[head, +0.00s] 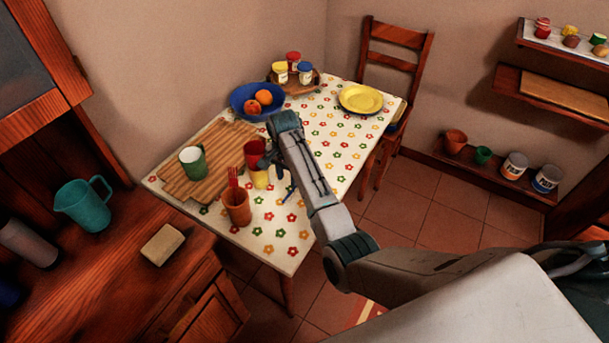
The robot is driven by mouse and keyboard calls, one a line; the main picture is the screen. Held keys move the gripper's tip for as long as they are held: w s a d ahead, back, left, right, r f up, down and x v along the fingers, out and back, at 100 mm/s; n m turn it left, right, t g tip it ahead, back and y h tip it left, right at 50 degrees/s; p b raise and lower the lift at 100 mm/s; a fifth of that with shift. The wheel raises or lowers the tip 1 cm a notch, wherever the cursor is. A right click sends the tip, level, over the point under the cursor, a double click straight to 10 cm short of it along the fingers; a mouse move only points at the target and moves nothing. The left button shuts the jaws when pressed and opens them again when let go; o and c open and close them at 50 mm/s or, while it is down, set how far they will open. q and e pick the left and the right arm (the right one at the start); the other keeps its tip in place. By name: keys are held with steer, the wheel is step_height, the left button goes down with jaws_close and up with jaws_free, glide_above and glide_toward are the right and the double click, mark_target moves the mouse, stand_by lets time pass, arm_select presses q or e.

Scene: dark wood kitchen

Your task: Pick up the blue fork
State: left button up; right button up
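A small, thin blue utensil, which looks like the blue fork (290,192), lies on the flowered tablecloth (330,150). It is beside my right arm, to the right of a yellow cup (261,180). It is too small for me to make out its tines. My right gripper (271,163) is over the table, close to the red cup (254,149) and up-left of the blue utensil. Its fingers are small and dark, and I cannot make out the gap between them. My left gripper is not in view.
An orange cup (236,208) holding a red utensil stands near the front edge. A green mug (192,162) stands on a wooden board (221,143). A blue bowl (239,99) of fruit and a yellow plate (361,99) are farther back. A chair (395,58) stands behind the table.

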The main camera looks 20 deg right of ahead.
mark_target(289, 194)
step_height(289, 194, down, 2)
steer(key=shift+f, duration=0.1)
steer(key=shift+s+f+p, duration=0.1)
steer(key=shift+f+p, duration=0.4)
steer(key=shift+f, duration=0.1)
step_height(289, 194, down, 4)
steer(key=shift+r+p, duration=0.25)
steer(key=shift+p, duration=0.25)
steer(key=shift+f, duration=0.4)
jaws_close()
